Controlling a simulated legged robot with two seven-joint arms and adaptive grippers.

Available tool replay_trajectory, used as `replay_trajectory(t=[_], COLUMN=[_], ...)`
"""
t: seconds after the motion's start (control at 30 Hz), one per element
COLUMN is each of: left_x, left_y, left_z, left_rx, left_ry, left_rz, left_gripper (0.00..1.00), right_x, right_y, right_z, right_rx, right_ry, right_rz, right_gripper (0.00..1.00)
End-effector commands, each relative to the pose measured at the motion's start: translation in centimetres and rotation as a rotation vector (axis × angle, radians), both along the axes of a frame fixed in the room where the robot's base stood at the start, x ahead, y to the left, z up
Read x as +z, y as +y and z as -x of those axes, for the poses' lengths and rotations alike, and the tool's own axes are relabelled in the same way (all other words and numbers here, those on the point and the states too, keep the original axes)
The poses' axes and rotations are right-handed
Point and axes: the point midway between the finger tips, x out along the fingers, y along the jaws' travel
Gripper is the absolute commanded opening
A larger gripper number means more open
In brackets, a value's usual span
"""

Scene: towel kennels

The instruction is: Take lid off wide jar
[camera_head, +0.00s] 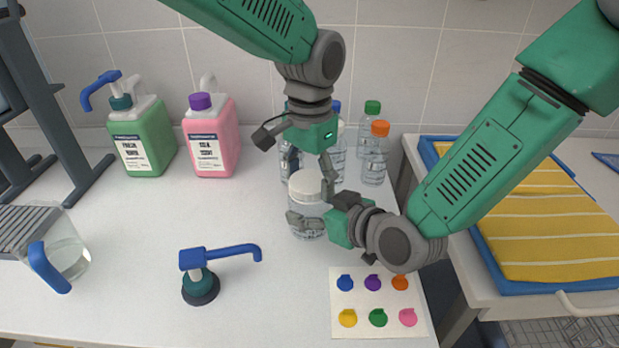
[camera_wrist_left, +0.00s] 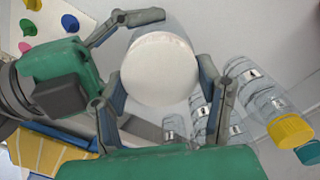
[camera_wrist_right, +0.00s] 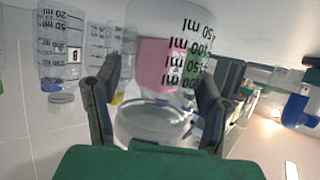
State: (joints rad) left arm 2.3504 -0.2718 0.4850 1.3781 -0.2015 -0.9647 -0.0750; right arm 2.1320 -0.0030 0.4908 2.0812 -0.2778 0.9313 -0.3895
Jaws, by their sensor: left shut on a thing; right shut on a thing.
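The wide jar (camera_head: 308,228) is a clear jar with dark volume marks, upright near the middle of the counter. The round white lid (camera_head: 306,184) is directly above its body. My left gripper (camera_head: 309,170) comes down from above, its fingers shut on the lid's sides; the left wrist view shows the lid (camera_wrist_left: 160,68) between them. My right gripper (camera_head: 312,214) reaches in from the right and is shut around the jar's body. In the right wrist view the jar (camera_wrist_right: 170,40) appears upside down, and its clear neck (camera_wrist_right: 155,120) looks bare of white. Any gap's size is unclear.
Several clear bottles (camera_head: 373,160) stand close behind the jar. Green (camera_head: 140,150) and pink (camera_head: 212,150) bottles stand at the back left. A blue pump head (camera_head: 200,270), a clear jug (camera_head: 68,250) and a colour-dot card (camera_head: 340,305) lie around.

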Motion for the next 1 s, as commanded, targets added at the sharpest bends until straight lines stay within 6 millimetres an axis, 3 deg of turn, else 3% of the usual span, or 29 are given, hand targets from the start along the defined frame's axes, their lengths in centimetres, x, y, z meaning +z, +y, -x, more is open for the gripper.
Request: replay_trajectory(t=[0.67, 1.0], left_x=[0.3, 1.4], left_y=[-0.1, -0.2], left_z=[0.4, 0.4], left_rx=[-0.002, -0.003], left_ry=[-0.002, -0.001], left_rz=[0.003, 0.004], left_gripper=[0.25, 0.25], right_x=[0.0, -0.1], right_y=[0.0, 0.0], right_z=[0.0, 0.0], right_rx=[0.000, -0.001], right_ry=[-0.001, 0.001], right_rz=[-0.001, 0.000], right_gripper=[0.00, 0.00])
